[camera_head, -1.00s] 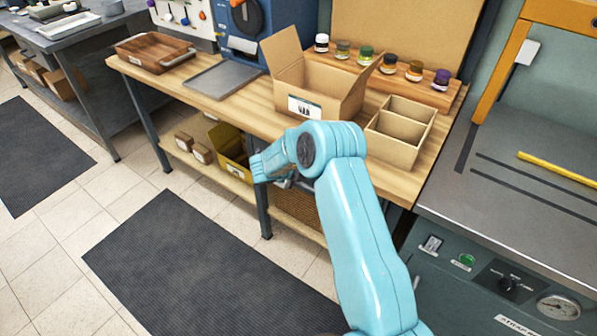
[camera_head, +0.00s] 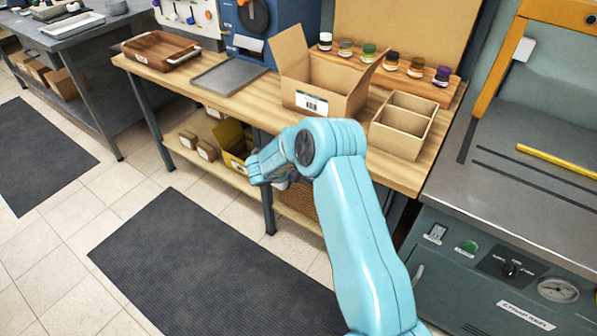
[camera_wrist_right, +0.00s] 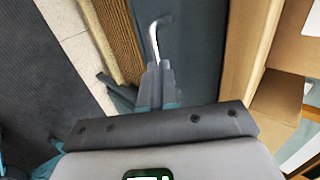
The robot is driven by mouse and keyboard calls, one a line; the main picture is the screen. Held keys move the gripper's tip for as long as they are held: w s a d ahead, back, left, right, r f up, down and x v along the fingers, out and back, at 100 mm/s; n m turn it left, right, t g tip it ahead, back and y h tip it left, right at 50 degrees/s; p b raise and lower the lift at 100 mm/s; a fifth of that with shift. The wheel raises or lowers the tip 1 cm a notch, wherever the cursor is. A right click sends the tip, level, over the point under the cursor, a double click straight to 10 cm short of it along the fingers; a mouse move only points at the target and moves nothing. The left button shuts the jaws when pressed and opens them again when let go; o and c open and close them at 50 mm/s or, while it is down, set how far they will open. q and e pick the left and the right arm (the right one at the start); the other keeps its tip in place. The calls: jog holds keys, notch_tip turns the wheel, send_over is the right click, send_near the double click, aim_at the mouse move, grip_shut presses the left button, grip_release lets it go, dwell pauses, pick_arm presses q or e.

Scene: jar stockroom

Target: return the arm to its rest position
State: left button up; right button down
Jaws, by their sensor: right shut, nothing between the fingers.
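My right arm (camera_head: 360,230), light blue, rises from the bottom of the head view and bends at the elbow in front of the wooden workbench (camera_head: 200,93). Its forearm (camera_head: 268,163) points left and away, by the bench's front edge. In the right wrist view my right gripper (camera_wrist_right: 160,67) is shut and holds nothing. A curved silver handle-like piece (camera_wrist_right: 154,36) shows just beyond the fingertips; I cannot tell how far off it is. In the head view the gripper is mostly hidden behind the forearm. My left gripper is not in view.
On the bench stand an open cardboard box (camera_head: 325,92), a divided carton (camera_head: 402,128), a grey tray (camera_head: 228,78) and a rack (camera_head: 440,96) with several jars. A yellow bin (camera_head: 234,145) sits on the lower shelf. A grey machine table (camera_head: 520,180) stands right. The floor mat (camera_head: 200,260) is clear.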

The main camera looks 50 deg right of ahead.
jog(key=v, duration=0.7)
jog(key=shift+a+r, duration=0.2)
jog(key=shift+r, duration=0.1)
jog(key=shift+s+a, duration=0.1)
